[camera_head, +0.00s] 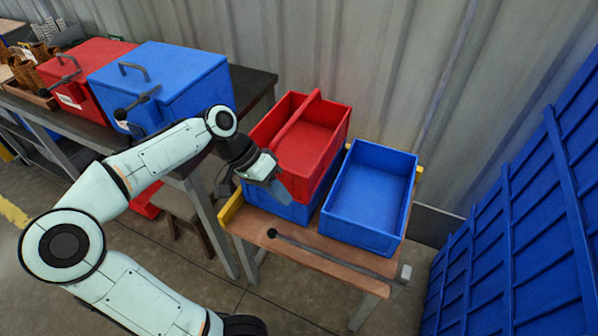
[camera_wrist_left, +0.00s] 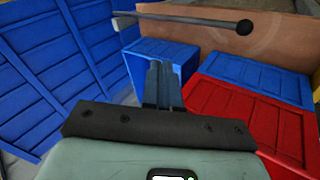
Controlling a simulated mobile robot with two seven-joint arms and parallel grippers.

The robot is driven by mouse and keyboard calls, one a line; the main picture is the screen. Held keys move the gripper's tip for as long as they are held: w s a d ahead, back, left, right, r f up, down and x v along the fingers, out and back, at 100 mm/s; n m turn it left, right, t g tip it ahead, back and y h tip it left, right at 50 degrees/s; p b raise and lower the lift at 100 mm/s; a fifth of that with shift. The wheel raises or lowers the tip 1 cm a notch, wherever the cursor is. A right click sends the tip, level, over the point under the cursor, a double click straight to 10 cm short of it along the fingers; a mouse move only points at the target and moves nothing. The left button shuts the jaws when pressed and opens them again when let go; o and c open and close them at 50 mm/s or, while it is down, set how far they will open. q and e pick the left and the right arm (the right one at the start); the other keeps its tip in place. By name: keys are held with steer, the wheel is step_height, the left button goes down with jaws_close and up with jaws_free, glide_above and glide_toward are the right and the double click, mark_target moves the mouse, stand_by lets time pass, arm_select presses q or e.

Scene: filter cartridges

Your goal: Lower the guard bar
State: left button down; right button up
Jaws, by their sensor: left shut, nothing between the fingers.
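The guard bar (camera_head: 335,256) is a thin grey rod with a black knob at its left end. It runs nearly level along the front of the wooden bench, from a pale bracket (camera_head: 405,272) at the right. I cannot tell whether it touches the bench top. The bar also crosses the top of the left wrist view (camera_wrist_left: 190,20). My left gripper (camera_head: 283,190) is shut and empty, above the bar's knob end and in front of the red crate. In the wrist view its fingers (camera_wrist_left: 162,85) are together, apart from the bar. My right gripper is not in view.
A red crate (camera_head: 335,150) stacked on a blue crate (camera_head: 295,212) and another open blue crate (camera_head: 378,165) stand on the bench (camera_head: 250,228). A blue panel wall (camera_head: 520,220) is at the right. Red and blue lidded boxes (camera_head: 185,78) stand on a dark table at the left.

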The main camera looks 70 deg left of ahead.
arm_select(q)
steer(key=w+d+r+g+y+p, duration=0.2)
steer(key=w+d+r+p, duration=0.3)
steer(key=r, duration=0.4)
steer(key=shift+w+d+g+p, duration=0.4)
steer(key=shift+w+p, duration=0.2)
steer(key=shift+w, duration=0.35)
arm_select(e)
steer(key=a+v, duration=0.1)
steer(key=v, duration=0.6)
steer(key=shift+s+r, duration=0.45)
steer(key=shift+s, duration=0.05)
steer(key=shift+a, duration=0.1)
